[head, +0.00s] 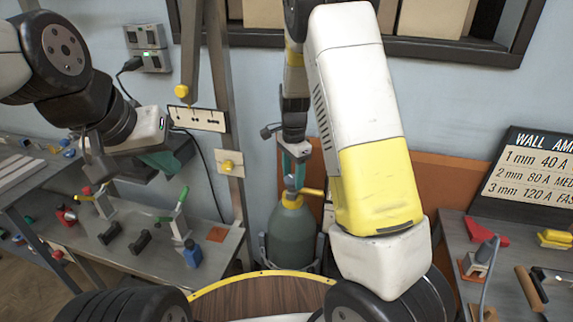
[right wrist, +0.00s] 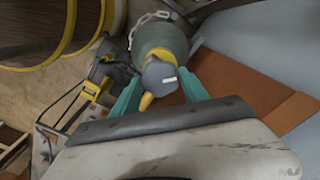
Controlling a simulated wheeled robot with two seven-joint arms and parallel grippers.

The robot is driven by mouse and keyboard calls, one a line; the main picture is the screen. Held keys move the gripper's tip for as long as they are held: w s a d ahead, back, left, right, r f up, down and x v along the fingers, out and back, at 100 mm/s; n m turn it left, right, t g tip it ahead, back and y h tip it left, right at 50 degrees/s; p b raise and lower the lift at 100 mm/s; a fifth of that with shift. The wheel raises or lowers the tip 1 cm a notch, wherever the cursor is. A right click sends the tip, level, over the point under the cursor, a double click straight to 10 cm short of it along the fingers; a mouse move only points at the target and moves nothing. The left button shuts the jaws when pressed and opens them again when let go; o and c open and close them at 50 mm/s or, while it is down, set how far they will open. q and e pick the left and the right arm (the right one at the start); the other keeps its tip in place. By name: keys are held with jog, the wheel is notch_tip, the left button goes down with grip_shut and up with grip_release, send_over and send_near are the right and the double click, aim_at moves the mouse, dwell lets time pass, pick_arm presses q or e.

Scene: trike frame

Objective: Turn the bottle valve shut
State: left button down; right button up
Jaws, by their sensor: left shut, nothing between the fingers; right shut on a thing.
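The grey-green gas bottle (head: 292,235) stands upright behind the wooden round top, below my right arm. Its grey valve (head: 291,184) has a yellow lever (head: 312,192) pointing right in the head view. My right gripper (head: 293,172) comes down from above with its teal fingers around the valve. In the right wrist view the valve (right wrist: 158,74) sits between the two fingers (right wrist: 160,92), with the yellow lever (right wrist: 147,101) pointing toward the palm and the bottle (right wrist: 162,38) behind. My left gripper (head: 168,161) is shut and empty above the left bench, its fingertips partly hidden.
The left bench (head: 150,262) carries several clamps and small tools. The right bench (head: 450,225) holds tools and a wall amp sign (head: 535,170). A wooden round top with a yellow rim (head: 232,281) lies in front of the bottle. A chain (right wrist: 150,18) hangs beside the bottle.

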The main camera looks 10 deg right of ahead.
aim_at(293, 179)
jog(key=m, duration=0.4)
jog(key=shift+m, duration=2.6)
jog(key=shift+w, duration=0.1)
jog(key=o, duration=1.4)
jog(key=shift+c, duration=0.2)
jog(key=shift+r, duration=0.1)
notch_tip(293, 179, up, 8)
jog(key=shift+f, duration=0.15)
